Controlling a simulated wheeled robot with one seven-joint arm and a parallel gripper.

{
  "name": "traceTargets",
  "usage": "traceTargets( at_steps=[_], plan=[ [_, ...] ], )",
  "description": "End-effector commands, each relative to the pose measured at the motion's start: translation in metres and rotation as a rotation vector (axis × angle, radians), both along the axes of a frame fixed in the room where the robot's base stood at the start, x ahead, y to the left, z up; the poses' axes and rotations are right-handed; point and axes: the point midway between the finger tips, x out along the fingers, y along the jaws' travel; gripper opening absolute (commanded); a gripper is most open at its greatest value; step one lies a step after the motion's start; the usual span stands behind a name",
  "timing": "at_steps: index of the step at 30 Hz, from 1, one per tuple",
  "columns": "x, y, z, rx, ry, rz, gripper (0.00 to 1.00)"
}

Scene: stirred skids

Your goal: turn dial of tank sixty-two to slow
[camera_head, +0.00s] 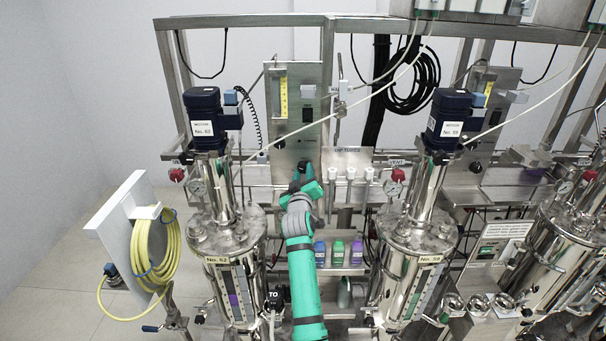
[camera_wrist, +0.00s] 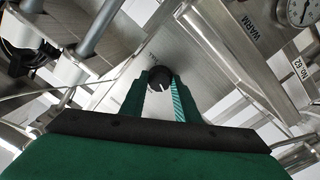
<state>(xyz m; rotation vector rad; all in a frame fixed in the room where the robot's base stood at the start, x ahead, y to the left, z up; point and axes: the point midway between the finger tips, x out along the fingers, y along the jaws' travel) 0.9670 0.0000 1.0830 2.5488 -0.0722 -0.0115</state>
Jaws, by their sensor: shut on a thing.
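Tank sixty-two (camera_head: 228,285) is the steel vessel at left in the head view, with a "No. 62" plate. A steel panel (camera_head: 292,100) stands behind it to the right. In the wrist view, a black round dial (camera_wrist: 160,72) with a white pointer mark sits on a steel panel (camera_wrist: 152,45). The mark points down and slightly right in that picture. My gripper (camera_wrist: 160,88) is shut on the dial, one finger on each side. In the head view my gripper (camera_head: 304,174) is at the panel's lower part and hides the dial. Small lettering beside the dial is unreadable.
A second tank (camera_head: 405,275) stands right of my arm. Coloured bottles (camera_head: 338,252) sit on a shelf beside the arm. A yellow hose (camera_head: 150,250) hangs at left.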

Motion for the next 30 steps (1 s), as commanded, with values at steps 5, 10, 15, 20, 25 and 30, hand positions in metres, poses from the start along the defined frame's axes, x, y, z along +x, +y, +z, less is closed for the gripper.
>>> traceTargets(
  at_steps=[5,10,15,20,25,30],
  plan=[
    [0.0001,-0.0012,-0.0027,-0.168,0.004,0.000,0.06],
    [0.0000,-0.0020,-0.0023,-0.330,0.003,-0.001,0.06],
    [0.0001,-0.0027,-0.0023,-0.491,0.004,-0.002,0.06],
    [0.0000,-0.0026,-0.0027,-0.630,0.005,0.000,0.06],
    [-0.0001,-0.0031,-0.0025,-0.753,0.005,-0.001,0.06],
    [0.0001,-0.0025,-0.0021,-0.843,0.004,0.000,0.06]
  ],
)
